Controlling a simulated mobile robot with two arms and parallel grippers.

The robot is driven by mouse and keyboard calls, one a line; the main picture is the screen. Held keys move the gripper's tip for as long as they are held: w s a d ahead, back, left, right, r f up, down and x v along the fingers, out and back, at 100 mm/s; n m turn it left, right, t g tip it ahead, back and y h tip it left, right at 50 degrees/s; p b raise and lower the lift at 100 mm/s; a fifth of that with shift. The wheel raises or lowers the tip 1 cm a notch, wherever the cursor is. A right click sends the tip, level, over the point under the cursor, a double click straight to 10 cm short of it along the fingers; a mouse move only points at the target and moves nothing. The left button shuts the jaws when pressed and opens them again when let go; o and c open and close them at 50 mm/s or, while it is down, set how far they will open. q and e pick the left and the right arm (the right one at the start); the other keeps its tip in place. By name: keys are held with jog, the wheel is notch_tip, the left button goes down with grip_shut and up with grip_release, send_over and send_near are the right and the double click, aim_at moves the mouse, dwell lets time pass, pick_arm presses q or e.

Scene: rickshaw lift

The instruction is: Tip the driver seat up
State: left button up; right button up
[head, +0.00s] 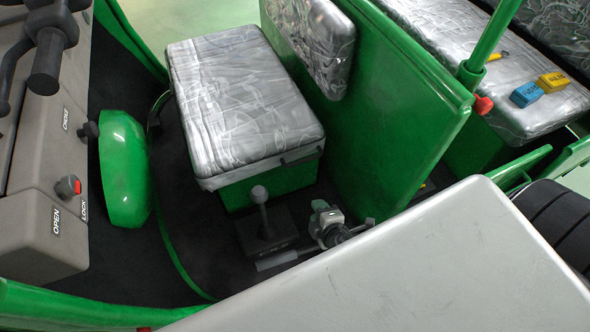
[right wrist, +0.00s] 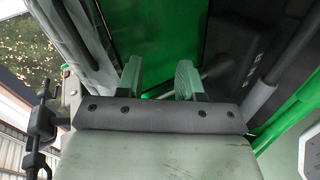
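The driver seat (head: 245,100) is a cushion wrapped in clear plastic, lying flat on its green base (head: 270,183). A dark strip, perhaps a handle, runs along its near edge. My right gripper (head: 322,212) is below and to the right of that edge, beside the floor lever, apart from the seat. In the right wrist view its two fingers (right wrist: 159,80) stand apart with nothing seen between them. The green base (right wrist: 170,30) is ahead of them, and plastic-wrapped cushion (right wrist: 62,30) shows at upper left. My left gripper is out of view.
A floor lever (head: 262,205) stands on a dark box near the gripper. A green partition (head: 390,110) rises right of the seat, with a rear bench (head: 510,90) holding blue and yellow blocks behind it. The dashboard (head: 40,190) is at left. A large pale surface fills the lower right.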

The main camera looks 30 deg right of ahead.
aim_at(297, 164)
notch_tip(297, 164, up, 8)
jog(key=w+r+n+t+b, duration=0.1)
jog(key=w+n+t, duration=0.2)
jog(key=x, duration=0.6)
jog(key=a+x, duration=0.1)
jog(key=x, duration=0.2)
jog(key=shift+w+f, duration=0.1)
jog(key=shift+f, duration=0.1)
jog(key=shift+w+f, duration=0.1)
jog(key=shift+w, duration=0.5)
grip_shut()
